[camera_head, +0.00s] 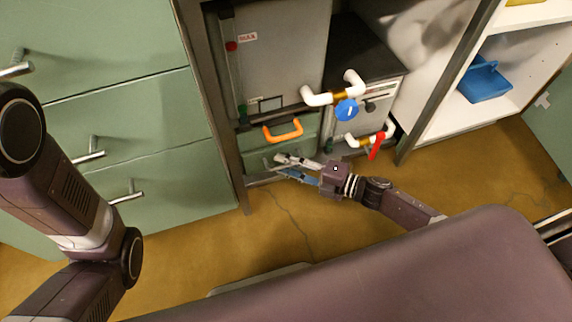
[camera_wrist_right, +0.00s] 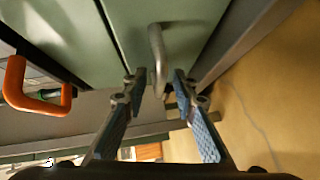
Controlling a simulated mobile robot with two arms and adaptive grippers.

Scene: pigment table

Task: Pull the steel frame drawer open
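The steel frame drawer has a pale green front (camera_head: 256,162) low in the steel frame and looks shut. In the right wrist view its front (camera_wrist_right: 190,25) carries a bent steel bar handle (camera_wrist_right: 156,48). My right gripper (camera_head: 281,165) is at this drawer front, and in the head view it hides most of the handle. In the right wrist view its two blue-padded fingers (camera_wrist_right: 157,88) are spread, with the handle end between their tips. A gap shows on the right side; I cannot tell whether the left fingertip touches. My left arm shows at the left, its gripper out of view.
An orange handle (camera_head: 284,136) sits just above the drawer. White pipes with a blue knob (camera_head: 346,110) and a red lever (camera_head: 376,146) stick out to the right. Green drawers (camera_head: 150,140) stand at the left. The brown floor (camera_head: 270,225) in front is clear.

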